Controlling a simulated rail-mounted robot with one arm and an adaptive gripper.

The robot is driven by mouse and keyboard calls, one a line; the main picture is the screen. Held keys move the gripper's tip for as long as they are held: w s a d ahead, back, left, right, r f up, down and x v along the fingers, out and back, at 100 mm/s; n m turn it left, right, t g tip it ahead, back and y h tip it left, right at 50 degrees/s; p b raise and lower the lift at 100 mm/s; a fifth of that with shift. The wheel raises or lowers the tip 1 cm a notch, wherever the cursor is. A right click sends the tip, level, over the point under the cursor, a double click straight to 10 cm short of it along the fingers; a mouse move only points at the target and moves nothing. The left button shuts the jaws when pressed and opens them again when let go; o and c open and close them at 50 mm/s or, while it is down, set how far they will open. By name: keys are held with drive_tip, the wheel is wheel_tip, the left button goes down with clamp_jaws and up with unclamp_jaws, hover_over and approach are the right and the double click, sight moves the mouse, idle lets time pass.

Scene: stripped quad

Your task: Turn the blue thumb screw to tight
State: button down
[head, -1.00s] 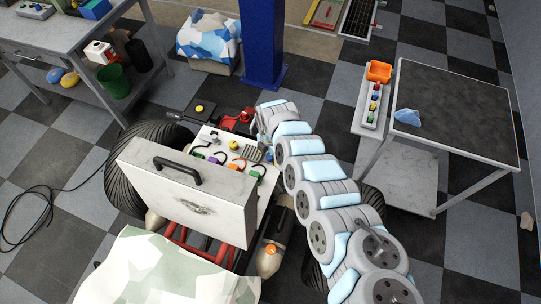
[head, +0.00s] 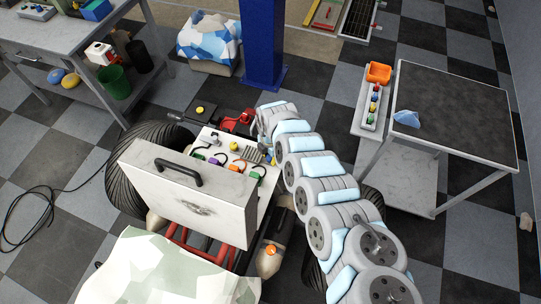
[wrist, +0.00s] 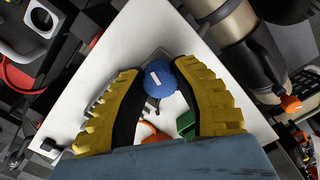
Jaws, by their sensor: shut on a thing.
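The blue thumb screw (wrist: 166,80) shows in the wrist view as a round, ridged knob with a short white bar on its top. It stands on a white panel (wrist: 150,30), near the panel's narrow end. My gripper (wrist: 158,72) has yellow ribbed fingers with dark inner pads, one on each side of the screw. The fingertips are closed on it. In the head view the same panel (head: 236,146) is beside my arm, which hides the screw and nearly all of my gripper.
On the panel are a yellow knob (head: 234,146) and several coloured clips with dark loops. A raised grey lid (head: 190,193) with a black handle stands in front. An orange-capped canister (head: 270,258) is close to my arm. A dark-topped table (head: 455,110) stands at right.

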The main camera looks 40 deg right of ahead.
drive_tip(key=shift+r+m+p, duration=0.25)
drive_tip(key=shift+m+p, duration=0.35)
drive_tip(key=shift+m, duration=0.1)
drive_tip(key=m+p, duration=0.2)
drive_tip(key=m, duration=0.1)
drive_tip(key=shift+f+m, duration=0.15)
drive_tip(key=shift+m, duration=0.15)
drive_tip(key=m+p, duration=0.1)
drive_tip(key=m, duration=0.4)
drive_tip(key=shift+p, duration=0.4)
drive_tip(key=m, duration=0.4)
drive_tip(key=shift+f+m+p, duration=0.15)
drive_tip(key=shift+m+p, duration=0.15)
drive_tip(key=shift+m, duration=0.1)
drive_tip(key=m, duration=0.5)
drive_tip(key=shift+m, duration=0.3)
drive_tip(key=c, duration=0.7)
unclamp_jaws()
drive_tip(key=shift+s, duration=0.1)
drive_tip(key=shift+c, duration=0.2)
